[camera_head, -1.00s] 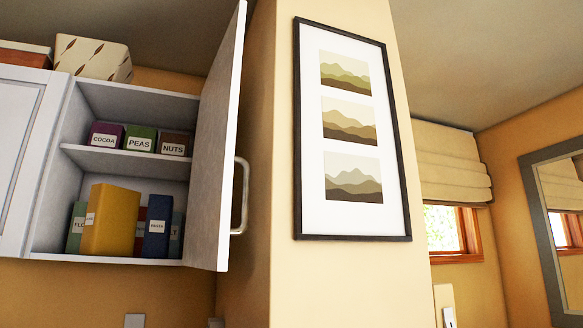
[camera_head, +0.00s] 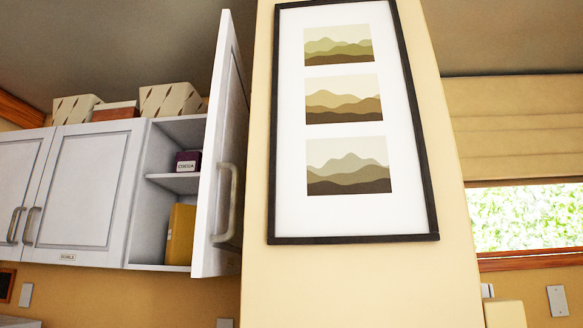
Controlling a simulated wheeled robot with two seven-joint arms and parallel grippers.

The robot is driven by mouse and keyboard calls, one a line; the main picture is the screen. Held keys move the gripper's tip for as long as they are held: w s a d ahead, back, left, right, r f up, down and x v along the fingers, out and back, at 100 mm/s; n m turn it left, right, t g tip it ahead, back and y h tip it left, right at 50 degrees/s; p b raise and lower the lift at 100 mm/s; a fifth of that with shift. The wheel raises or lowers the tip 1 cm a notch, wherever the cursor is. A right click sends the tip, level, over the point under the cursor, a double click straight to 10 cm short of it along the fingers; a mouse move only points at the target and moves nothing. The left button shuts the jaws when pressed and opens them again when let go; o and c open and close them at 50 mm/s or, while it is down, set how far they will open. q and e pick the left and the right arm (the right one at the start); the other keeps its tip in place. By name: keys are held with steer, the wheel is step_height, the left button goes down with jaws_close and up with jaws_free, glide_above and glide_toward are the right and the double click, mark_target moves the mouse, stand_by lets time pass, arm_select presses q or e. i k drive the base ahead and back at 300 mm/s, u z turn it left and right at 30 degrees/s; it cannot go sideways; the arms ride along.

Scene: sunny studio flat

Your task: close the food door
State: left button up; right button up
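The food cabinet's door (camera_head: 224,150) is white, hinged on its right side, and stands wide open, swung out towards me. Its metal bar handle (camera_head: 227,203) is on the face turned to the right. Behind the door, the open cabinet (camera_head: 153,205) shows a shelf with a dark box labelled COCOA (camera_head: 187,162) and a yellow box (camera_head: 180,234) below it. The rest of the inside is hidden by the door. Neither of my grippers is in view.
A shut cabinet door (camera_head: 84,190) with a small label is left of the opening. Patterned boxes (camera_head: 168,100) stand on top. A wall pillar with a framed picture (camera_head: 347,225) is close to the right of the open door. A window (camera_head: 525,218) is at far right.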

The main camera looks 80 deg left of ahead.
mark_target(217, 250)
steer(key=u, duration=2.95)
steer(key=k, duration=0.5)
steer(key=u, duration=1.7)
steer(key=i, duration=1.35)
steer(key=z, duration=2.3)
